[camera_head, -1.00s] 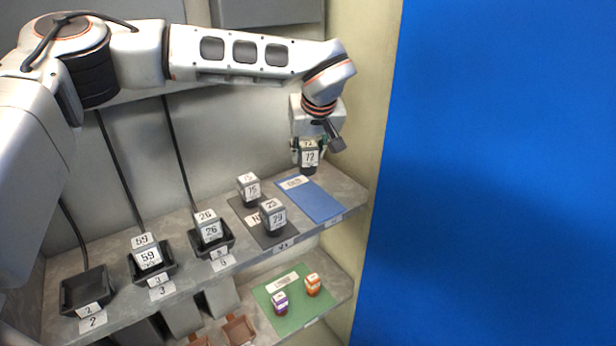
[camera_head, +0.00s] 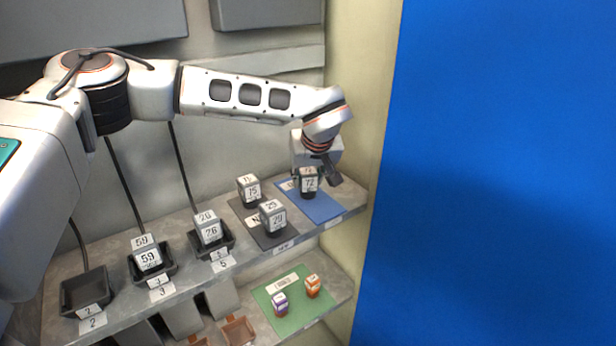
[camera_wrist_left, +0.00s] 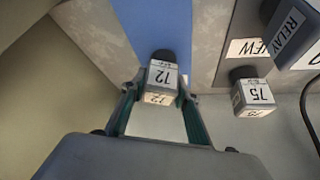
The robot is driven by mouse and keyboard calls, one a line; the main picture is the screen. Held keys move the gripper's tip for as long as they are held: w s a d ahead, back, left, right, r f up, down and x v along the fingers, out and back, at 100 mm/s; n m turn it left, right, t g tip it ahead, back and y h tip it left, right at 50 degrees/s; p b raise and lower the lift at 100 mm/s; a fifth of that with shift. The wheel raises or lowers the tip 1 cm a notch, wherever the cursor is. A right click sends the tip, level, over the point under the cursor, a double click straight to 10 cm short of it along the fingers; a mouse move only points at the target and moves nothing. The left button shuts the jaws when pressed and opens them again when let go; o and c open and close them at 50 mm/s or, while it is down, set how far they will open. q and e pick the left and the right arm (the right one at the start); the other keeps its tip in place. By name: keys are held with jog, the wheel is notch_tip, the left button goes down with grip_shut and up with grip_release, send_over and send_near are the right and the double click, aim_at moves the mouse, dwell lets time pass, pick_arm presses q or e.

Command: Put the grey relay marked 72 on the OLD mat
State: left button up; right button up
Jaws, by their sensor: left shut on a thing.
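The grey relay marked 72 (camera_head: 309,184) is a small block with white labels and a dark base. My left gripper (camera_head: 308,174) is shut on it from above. The blue mat (camera_head: 322,207) lies on the upper shelf at the right; its white label is partly hidden and I cannot read it. The relay is upright over the back part of this mat, its base at or just above the surface; I cannot tell if it touches. In the left wrist view the relay (camera_wrist_left: 162,75) sits between both fingers, with the blue mat (camera_wrist_left: 160,25) beyond. My right gripper is not in view.
A dark NEW mat (camera_head: 262,233) beside it bears relays marked 75 (camera_head: 249,190) and 29 (camera_head: 272,217). Black sockets hold relays 59 (camera_head: 148,255) and 26 (camera_head: 208,228); another socket (camera_head: 84,292) is empty. A green mat (camera_head: 300,316) lies below. A wall stands right.

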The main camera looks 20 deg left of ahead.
pick_arm(q)
jog(key=o, duration=1.2)
jog(key=shift+c, duration=0.2)
jog(key=shift+r, duration=0.25)
jog(key=v, duration=1.1)
jog(key=shift+s+r, duration=0.2)
jog(key=shift+r, duration=0.15)
jog(key=shift+d, duration=0.15)
jog(key=shift+s, duration=0.1)
